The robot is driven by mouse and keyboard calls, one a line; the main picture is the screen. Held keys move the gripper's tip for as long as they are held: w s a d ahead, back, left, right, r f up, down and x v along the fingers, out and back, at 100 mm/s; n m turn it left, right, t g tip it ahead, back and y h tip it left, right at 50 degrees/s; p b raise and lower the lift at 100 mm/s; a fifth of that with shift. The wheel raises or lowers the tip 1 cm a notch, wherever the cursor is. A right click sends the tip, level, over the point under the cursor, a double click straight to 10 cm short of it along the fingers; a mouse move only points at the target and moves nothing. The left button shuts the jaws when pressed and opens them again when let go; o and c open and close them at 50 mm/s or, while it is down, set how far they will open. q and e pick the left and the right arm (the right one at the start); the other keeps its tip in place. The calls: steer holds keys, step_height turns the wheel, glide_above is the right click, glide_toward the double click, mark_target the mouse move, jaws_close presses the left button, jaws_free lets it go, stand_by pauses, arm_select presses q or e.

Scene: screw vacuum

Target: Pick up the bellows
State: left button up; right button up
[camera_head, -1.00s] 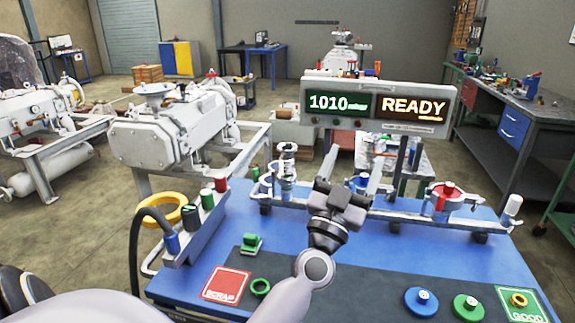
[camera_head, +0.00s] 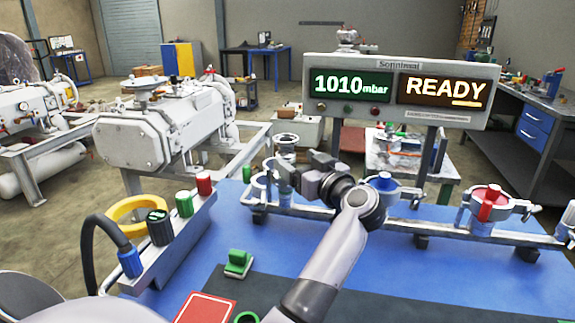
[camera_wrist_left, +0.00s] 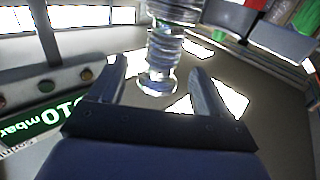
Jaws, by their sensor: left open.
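The bellows (camera_head: 286,144) is a shiny, ribbed metal tube standing upright at the left end of the pipe rail on the blue bench. Its lower part is partly hidden by my gripper in the head view. My left gripper (camera_head: 299,167) is open beside it, its fingers pointing left toward it. In the left wrist view, the bellows (camera_wrist_left: 164,48) shows between the two spread fingers of the gripper (camera_wrist_left: 158,70), toward their tips. I see no finger clearly touching it. My right gripper is not in view.
The pipe rail (camera_head: 450,233) with a blue-capped and a red-handled valve (camera_head: 490,200) runs right. A display (camera_head: 400,90) reading 1010 mbar and READY stands behind. A control box with knobs (camera_head: 160,228) and a yellow ring (camera_head: 125,208) are at left. A green block (camera_head: 237,263) lies in front.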

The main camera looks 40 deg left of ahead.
mark_target(282, 148)
arm_select(q)
steer(key=x, duration=0.7)
steer(key=shift+a+r, duration=0.15)
steer(key=shift+r, duration=0.1)
steer(key=c, duration=1.2)
